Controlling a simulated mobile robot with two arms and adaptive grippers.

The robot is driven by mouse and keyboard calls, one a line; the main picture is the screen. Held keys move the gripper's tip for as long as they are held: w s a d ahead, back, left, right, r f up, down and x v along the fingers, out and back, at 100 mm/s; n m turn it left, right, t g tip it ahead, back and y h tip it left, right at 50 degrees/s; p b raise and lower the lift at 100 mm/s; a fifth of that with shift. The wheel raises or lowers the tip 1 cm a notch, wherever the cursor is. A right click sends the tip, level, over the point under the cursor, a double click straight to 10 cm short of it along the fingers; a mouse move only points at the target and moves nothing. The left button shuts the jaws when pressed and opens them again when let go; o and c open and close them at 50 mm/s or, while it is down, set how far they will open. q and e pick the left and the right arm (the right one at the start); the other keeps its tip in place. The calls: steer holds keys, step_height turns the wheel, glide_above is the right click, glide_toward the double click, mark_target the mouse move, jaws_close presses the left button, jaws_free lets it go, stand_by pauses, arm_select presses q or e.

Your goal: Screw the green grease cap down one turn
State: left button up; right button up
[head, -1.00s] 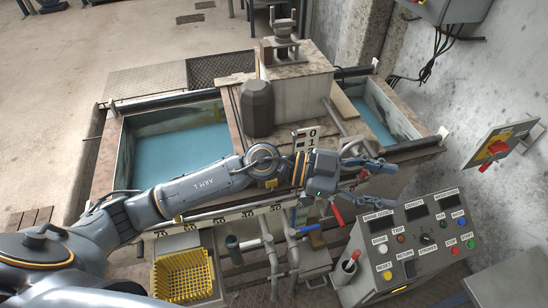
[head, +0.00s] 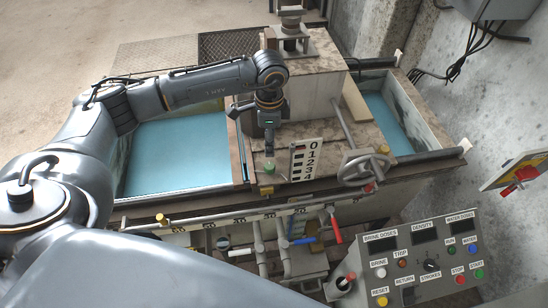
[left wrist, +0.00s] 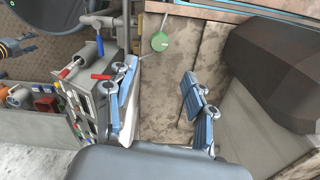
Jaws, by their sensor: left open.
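The green grease cap (head: 269,167) is a small round cap on the brown deck, left of the numbered scale plate. It also shows near the top centre of the left wrist view (left wrist: 160,41), uncovered. My left gripper (head: 269,150) points down just above the cap in the head view. In the left wrist view the blue-grey fingers (left wrist: 160,78) are spread, with nothing between them, and the cap lies beyond them toward the top. I cannot tell the exact height gap.
A scale plate marked 0 to 4 (head: 304,160) and a handwheel (head: 366,168) stand right of the cap. Blue liquid tanks (head: 175,152) flank the deck. A control panel (head: 425,262) is at lower right.

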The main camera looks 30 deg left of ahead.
mark_target(270, 166)
arm_select(q)
steer(key=f, duration=0.3)
steer(key=shift+s+f, duration=0.35)
step_height(270, 166, down, 2)
steer(key=shift+w+f, duration=0.1)
step_height(270, 166, down, 5)
steer(key=shift+w+f+p, duration=0.1)
steer(key=shift+p, duration=0.25)
steer(key=shift+f, duration=0.25)
steer(key=shift+w+f, duration=0.1)
steer(key=shift+f, duration=0.1)
steer(key=c, duration=1.1)
jaws_close()
arm_select(e)
steer(key=s, duration=0.3)
steer(key=shift+a+r+g, duration=0.1)
steer(key=shift+r+g, duration=0.2)
steer(key=shift+r, duration=0.05)
arm_select(q)
steer(key=shift+m, duration=0.4)
